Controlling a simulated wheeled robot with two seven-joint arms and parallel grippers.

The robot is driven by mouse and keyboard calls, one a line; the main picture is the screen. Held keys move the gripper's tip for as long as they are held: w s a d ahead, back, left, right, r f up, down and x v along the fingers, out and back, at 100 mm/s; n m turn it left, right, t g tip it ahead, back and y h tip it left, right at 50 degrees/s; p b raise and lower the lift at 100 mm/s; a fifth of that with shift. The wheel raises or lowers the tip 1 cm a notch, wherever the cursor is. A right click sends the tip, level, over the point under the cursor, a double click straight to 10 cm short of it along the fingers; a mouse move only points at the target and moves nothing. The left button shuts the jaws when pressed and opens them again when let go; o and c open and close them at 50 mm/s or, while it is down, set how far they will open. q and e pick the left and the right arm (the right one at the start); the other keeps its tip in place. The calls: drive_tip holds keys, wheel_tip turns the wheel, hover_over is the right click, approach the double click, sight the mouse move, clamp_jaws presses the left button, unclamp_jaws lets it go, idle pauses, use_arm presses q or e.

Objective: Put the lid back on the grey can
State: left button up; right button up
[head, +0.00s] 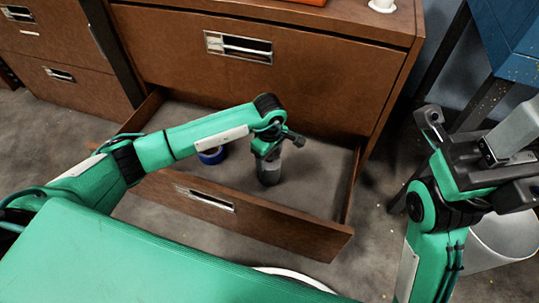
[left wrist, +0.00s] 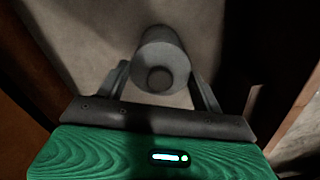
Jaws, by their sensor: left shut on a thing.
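The grey can (head: 269,173) stands in the open drawer. My left gripper (head: 268,152) reaches down over it from above. In the left wrist view the grey can (left wrist: 162,52) lies between the two fingers (left wrist: 161,84), which are shut on it. A darker round patch shows on its near end; I cannot tell whether this is a lid or an opening. I see no separate lid that I can make out. My right gripper (head: 475,150) is raised at the right, away from the drawer; its jaw opening is unclear.
The open drawer (head: 315,222) has a roll of blue tape (head: 212,155) left of the can. The wooden cabinet (head: 330,85) rises behind it. A white bin (head: 500,240) stands on the floor at the right, below my right arm. A blue unit (head: 508,40) is at the upper right.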

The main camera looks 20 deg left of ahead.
use_arm(q)
drive_tip(key=shift+f, duration=0.15)
idle(0.6)
drive_tip(key=o, duration=1.2)
drive_tip(key=shift+r+p, duration=2.35)
drive_tip(key=shift+r, duration=1.2)
clamp_jaws()
